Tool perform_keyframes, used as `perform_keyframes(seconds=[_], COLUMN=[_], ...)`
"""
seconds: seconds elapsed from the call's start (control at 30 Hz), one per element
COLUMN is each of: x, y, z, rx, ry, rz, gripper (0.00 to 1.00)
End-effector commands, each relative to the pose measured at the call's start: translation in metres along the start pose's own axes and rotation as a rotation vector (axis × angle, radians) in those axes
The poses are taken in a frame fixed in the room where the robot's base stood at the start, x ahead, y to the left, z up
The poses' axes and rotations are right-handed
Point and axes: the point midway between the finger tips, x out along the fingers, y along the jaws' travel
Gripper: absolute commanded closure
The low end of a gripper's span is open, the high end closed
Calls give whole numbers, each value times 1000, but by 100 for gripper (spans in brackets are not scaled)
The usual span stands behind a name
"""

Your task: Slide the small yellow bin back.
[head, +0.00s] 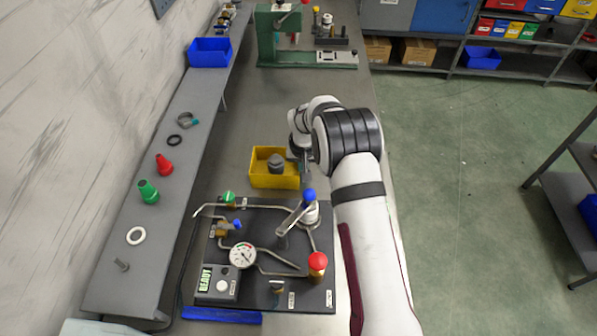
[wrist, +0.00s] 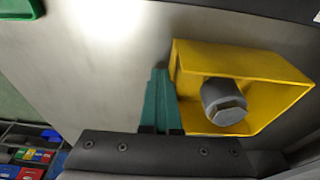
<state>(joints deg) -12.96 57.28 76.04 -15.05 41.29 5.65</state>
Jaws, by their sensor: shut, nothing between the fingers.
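The small yellow bin (head: 272,182) stands on the grey bench behind the black gauge panel, with a grey plug (head: 276,163) inside it. In the wrist view the yellow bin (wrist: 275,68) is at the right, with the hex-ended grey plug (wrist: 225,103) in it. My gripper (head: 306,178) is low beside the bin's right side in the head view, and it is empty. In the wrist view my gripper's teal fingers (wrist: 160,72) are together, just left of the bin's wall. I cannot tell whether they touch it.
The black panel (head: 255,222) with gauge, pipes, a blue-capped lever and a red knob (head: 318,261) lies in front of the bin. A green press (head: 275,40) stands far behind, with clear bench between. The left shelf (head: 130,200) holds small parts and a blue bin (head: 210,53).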

Motion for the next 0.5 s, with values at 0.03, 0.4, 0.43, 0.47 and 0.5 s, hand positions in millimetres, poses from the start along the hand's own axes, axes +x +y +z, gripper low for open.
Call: perform_keyframes(seconds=[0.03, 0.4, 0.43, 0.47, 0.5], x=[0, 0, 0, 0, 0], y=[-3, -5, -6, -6, -8], z=[0, 0, 0, 0, 0], rx=[-1, -1, -1, -1, -1], ry=[0, -1, -1, -1, -1], rz=[0, 0, 0, 0, 0], gripper=[100, 100, 100, 100, 100])
